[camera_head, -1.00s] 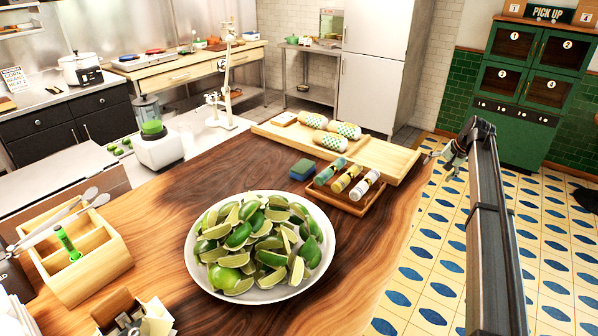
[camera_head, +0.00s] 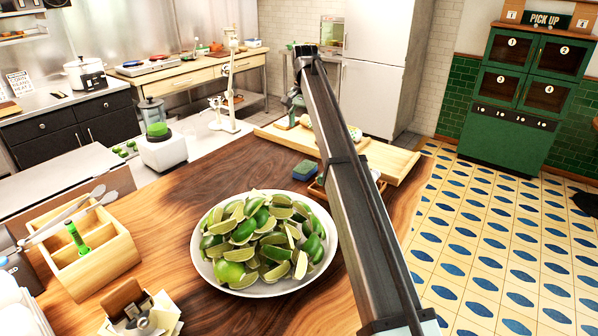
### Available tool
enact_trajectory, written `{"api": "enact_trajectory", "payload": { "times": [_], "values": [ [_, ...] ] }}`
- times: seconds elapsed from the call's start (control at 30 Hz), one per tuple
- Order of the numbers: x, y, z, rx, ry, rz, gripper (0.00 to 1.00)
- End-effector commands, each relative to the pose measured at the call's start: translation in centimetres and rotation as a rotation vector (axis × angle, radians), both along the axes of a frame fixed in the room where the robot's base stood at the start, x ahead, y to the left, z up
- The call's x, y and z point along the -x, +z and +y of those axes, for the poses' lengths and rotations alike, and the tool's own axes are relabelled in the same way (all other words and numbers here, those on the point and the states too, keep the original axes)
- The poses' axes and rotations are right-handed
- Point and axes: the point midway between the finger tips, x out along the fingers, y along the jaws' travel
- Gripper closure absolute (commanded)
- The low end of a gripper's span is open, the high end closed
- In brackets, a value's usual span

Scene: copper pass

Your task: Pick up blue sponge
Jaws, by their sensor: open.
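The blue sponge (camera_head: 304,171), with a green side, lies on the wooden counter (camera_head: 200,185) just behind the bowl of limes. It shows just left of my arm, which does not cover most of it. My gripper (camera_head: 292,118) hangs at the far end of my arm, above and beyond the sponge in the picture, near the left end of the wooden tray. It is small and dark here, open, and apart from the sponge. I cannot tell its exact height.
A white bowl (camera_head: 252,289) of cut limes stands in front of the sponge. The wooden tray (camera_head: 398,164) behind it and the small bottle tray (camera_head: 318,190) are partly hidden by my arm. A blender (camera_head: 160,145) and a wooden caddy (camera_head: 120,262) stand left.

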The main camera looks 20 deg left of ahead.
Motion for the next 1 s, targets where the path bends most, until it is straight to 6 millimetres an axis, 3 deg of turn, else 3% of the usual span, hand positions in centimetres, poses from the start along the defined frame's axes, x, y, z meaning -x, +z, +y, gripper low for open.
{"api": "enact_trajectory", "payload": {
  "times": [0.5, 1.0],
  "values": [
    [0.0, -9.3, -0.2, -0.001, 0.002, 0.002, 0.12],
    [-0.1, -12.9, -0.4, -0.001, 0.003, 0.002, 0.12]
  ]
}}
